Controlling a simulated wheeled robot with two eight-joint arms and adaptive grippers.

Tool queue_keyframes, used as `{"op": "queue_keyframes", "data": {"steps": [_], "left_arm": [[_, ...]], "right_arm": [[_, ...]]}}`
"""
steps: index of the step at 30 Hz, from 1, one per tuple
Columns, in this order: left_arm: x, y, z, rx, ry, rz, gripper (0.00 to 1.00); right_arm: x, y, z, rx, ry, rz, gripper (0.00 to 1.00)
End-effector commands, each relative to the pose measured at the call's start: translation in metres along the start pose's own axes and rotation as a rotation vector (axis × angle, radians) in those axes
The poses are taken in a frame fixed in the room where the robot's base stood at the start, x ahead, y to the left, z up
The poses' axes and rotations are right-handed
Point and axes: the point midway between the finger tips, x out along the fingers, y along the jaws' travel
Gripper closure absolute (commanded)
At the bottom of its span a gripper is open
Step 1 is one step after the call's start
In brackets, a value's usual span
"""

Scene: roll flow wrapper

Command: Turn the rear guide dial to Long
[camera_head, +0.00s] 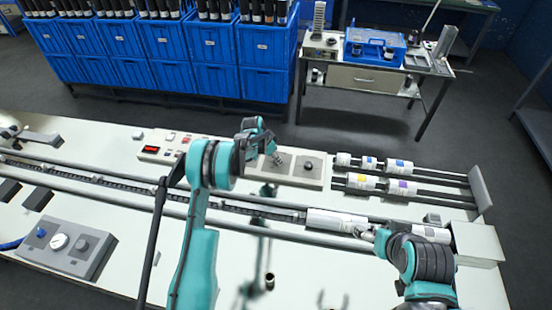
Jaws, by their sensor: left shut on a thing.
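A pale rear panel (304,181) lies along the far side of the white machine table. A dark round dial (308,166) on it is in plain view, to the right of my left gripper. My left gripper (279,158) reaches over the panel from the left and is shut on a small knob-like part there. The fingers and wrist hide most of that part, and its setting and any lettering are too small to read. My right gripper (374,236) is by the white roll on the track, largely hidden by its own wrist; its jaws cannot be made out.
A control box with a red display (150,149) stands left of the panel. Wrapped rolls (372,163) lie on rails at the right. A white roll (337,221) sits on the long track. Blue crates (210,45) stand behind.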

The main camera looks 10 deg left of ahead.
Motion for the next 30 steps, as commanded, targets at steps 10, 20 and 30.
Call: {"op": "queue_keyframes", "data": {"steps": [10, 20, 30], "left_arm": [[0.002, -0.001, 0.001, 0.128, 0.0, 0.054, 0.98], [0.003, -0.004, 0.0, 0.401, 0.001, 0.166, 0.98], [0.002, -0.005, -0.001, 0.686, 0.001, 0.285, 0.98]], "right_arm": [[0.011, 0.0, 0.008, 0.0, 0.0, 0.0, 0.22], [0.028, 0.0, 0.02, 0.0, 0.0, 0.0, 0.22], [0.039, 0.0, 0.028, 0.0, 0.0, 0.0, 0.22]]}}
